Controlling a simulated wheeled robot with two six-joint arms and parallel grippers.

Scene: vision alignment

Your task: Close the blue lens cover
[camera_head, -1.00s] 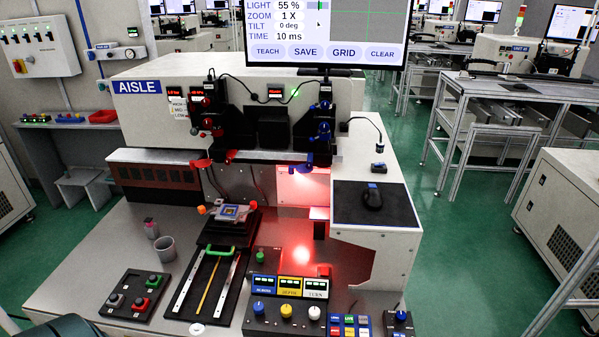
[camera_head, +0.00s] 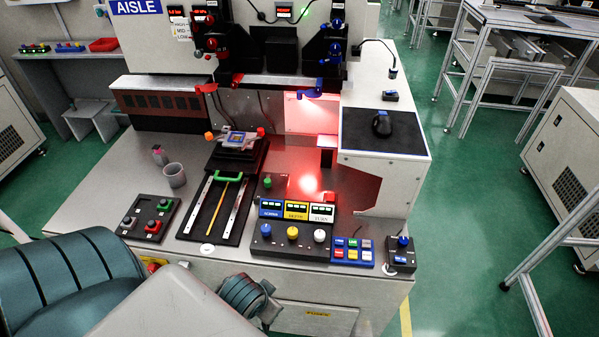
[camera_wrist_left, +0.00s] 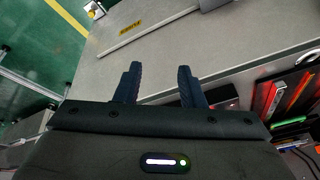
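The blue lens cover appears as a small blue flap (camera_head: 310,93) in the head view, jutting out below the blue-knobbed lens unit (camera_head: 335,50) on the right of the machine. Red light glows beneath it, and its exact angle is hard to tell. My left arm comes in from the lower left, well below and in front of the cover. My left gripper shows in the left wrist view (camera_wrist_left: 158,85), its two dark fingers apart with nothing between them, over the front face of the bench. My right gripper is not in view.
A red flap (camera_head: 207,87) sits on the left lens unit. The bench holds a grey cup (camera_head: 174,175), a green-handled slide (camera_head: 228,177), a knob panel (camera_head: 292,236), and a black pad (camera_head: 385,130) with a mouse.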

